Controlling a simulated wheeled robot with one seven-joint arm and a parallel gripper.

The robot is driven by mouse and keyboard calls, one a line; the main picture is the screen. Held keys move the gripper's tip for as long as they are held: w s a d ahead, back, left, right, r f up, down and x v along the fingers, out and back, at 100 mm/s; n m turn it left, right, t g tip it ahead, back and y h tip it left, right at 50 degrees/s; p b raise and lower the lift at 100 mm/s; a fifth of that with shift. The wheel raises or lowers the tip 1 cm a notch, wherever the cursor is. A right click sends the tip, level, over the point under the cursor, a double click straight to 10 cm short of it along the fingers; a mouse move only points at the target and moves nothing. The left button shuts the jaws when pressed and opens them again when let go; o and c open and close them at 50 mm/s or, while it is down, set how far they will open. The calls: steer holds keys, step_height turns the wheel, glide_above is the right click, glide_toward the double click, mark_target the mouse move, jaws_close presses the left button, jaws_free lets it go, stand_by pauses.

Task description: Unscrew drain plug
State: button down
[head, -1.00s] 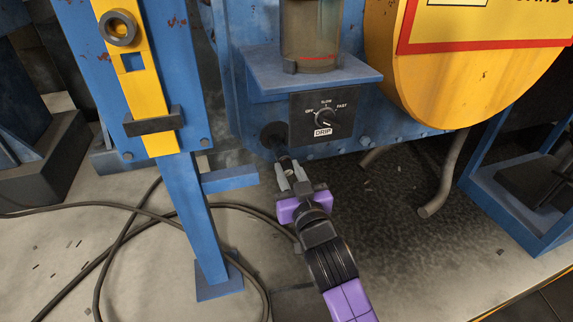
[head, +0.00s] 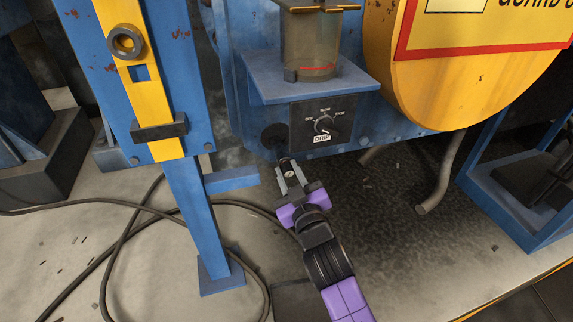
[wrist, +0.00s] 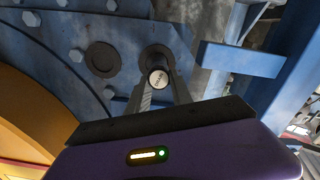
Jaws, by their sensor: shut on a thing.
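The drain plug (wrist: 158,77) is a small dark cylinder with a pale, lettered end face. In the wrist view it sits between the two grey fingers of my gripper (wrist: 160,92), which is shut on it. Its dark end also shows between the fingertips in the head view (head: 285,163). The round dark drain port (head: 274,136) is in the blue housing, left of the drip dial. In the head view the plug and fingertips are just below and in front of the port, with a small gap. In the wrist view the port (wrist: 152,51) shows behind the plug, partly hidden.
The drip dial panel (head: 322,125) is right of the port, under a blue shelf (head: 270,86). A blue post (head: 196,215) with a side bar (head: 232,180) stands to the left. Cables (head: 130,215) lie on the floor. A curved pipe (head: 437,190) hangs at right.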

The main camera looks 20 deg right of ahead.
mark_target(285, 173)
steer(key=shift+s+a+y, duration=0.15)
steer(key=shift+a+y, duration=0.15)
steer(key=shift+a, duration=0.45)
steer(key=shift+s+d, duration=0.15)
steer(key=shift+s, duration=0.9)
steer(key=shift+s+d, duration=0.1)
steer(key=shift+s, duration=0.95)
steer(key=shift+p, duration=0.3)
